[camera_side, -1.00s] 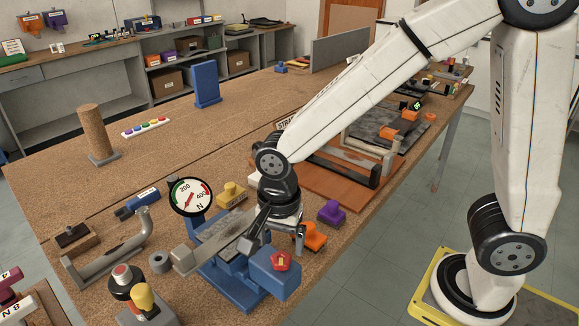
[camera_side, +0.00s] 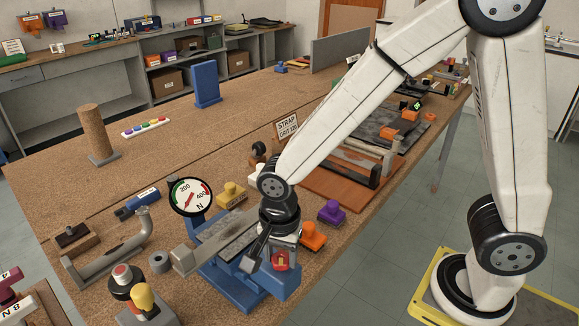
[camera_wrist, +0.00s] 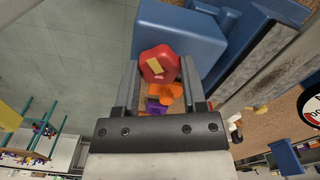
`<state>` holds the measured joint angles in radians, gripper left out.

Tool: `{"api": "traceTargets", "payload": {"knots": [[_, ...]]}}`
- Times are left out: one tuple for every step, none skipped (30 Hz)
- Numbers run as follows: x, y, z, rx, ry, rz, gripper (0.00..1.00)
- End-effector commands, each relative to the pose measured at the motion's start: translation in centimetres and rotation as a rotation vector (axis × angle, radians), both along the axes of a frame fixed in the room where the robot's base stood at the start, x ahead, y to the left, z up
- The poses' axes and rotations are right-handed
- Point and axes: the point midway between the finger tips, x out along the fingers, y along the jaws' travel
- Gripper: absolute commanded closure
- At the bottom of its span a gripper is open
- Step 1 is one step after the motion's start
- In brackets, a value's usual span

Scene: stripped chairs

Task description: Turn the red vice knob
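The red vice knob (camera_side: 281,262) sits on the blue vice (camera_side: 232,288), on its end nearest my arm's base. In the wrist view the knob (camera_wrist: 158,62) has a yellow mark on its face and lies between the fingers. My gripper (camera_side: 268,257) is at the knob, its fingers pointing down and partly covering it in the side view. In the wrist view my gripper (camera_wrist: 160,72) is open, with one finger on each side of the knob. I cannot tell whether either finger touches it. The vice (camera_wrist: 185,32) fills the top of that view.
A round gauge (camera_side: 190,197) stands beside the vice. A metal bar (camera_side: 205,250) lies across the vice. Orange (camera_side: 313,236), purple (camera_side: 331,212) and yellow (camera_side: 231,195) blocks are close by.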

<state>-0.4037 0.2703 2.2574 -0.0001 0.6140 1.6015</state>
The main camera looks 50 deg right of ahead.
Motion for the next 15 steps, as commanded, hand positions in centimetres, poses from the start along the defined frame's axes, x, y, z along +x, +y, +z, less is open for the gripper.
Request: {"api": "traceTargets", "payload": {"knots": [[0.01,0.0,0.02,0.0,0.0,0.0,0.93],[0.01,0.0,0.02,0.0,0.0,0.0,1.0],[0.01,0.0,0.02,0.0,0.0,0.0,1.0],[0.01,0.0,0.02,0.0,0.0,0.0,1.0],[0.01,0.0,0.02,0.0,0.0,0.001,1.0],[0.01,0.0,0.02,0.0,0.0,0.003,1.0],[0.01,0.0,0.03,0.0,0.0,0.005,1.0],[0.01,0.0,0.03,0.0,0.0,0.007,1.0],[0.01,0.0,0.03,0.0,0.0,0.012,1.0],[0.01,0.0,0.03,0.0,0.0,0.017,1.0],[0.01,0.0,0.03,0.0,0.0,0.022,1.0],[0.01,0.0,0.04,0.0,0.0,0.031,1.0],[0.01,0.0,0.04,0.0,0.0,0.04,1.0],[0.01,0.0,0.04,0.0,0.0,0.05,1.0],[0.01,0.0,0.04,0.0,0.0,0.065,1.0]]}}
